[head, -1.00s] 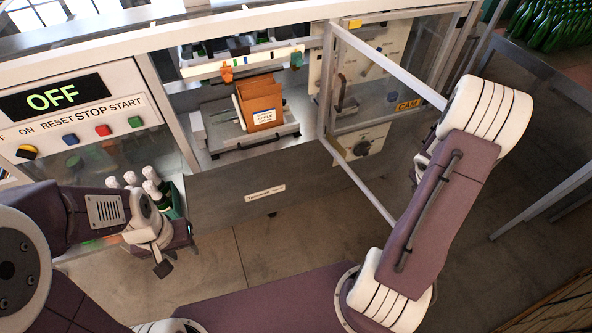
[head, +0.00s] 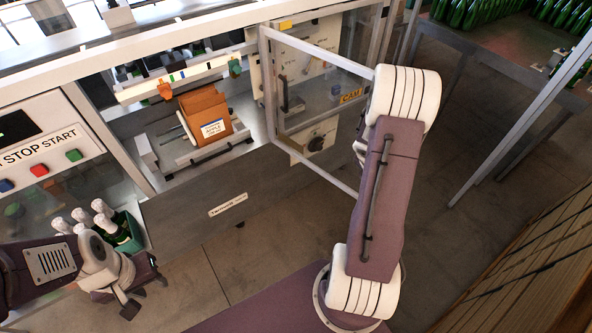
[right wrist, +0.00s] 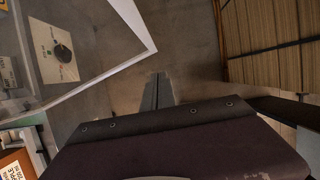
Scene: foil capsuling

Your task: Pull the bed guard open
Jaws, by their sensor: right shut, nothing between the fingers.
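The bed guard is a clear panel in a pale metal frame (head: 318,52). In the head view it stands swung out from the machine front at an angle, with the bed opening uncovered to its left. It also shows at the upper left of the right wrist view (right wrist: 100,68). My right gripper (right wrist: 157,88) is shut and empty, just outside the guard's free edge; in the head view my arm mostly hides it. My left gripper (head: 146,294) is low at the left, open and apart from the guard, near the bottle crate.
A green crate (head: 130,232) of white-topped bottles is beside my left gripper. A table (head: 495,55) with green bottles stands at the upper right. Slatted wood (head: 540,250) is at the right; the floor between is clear.

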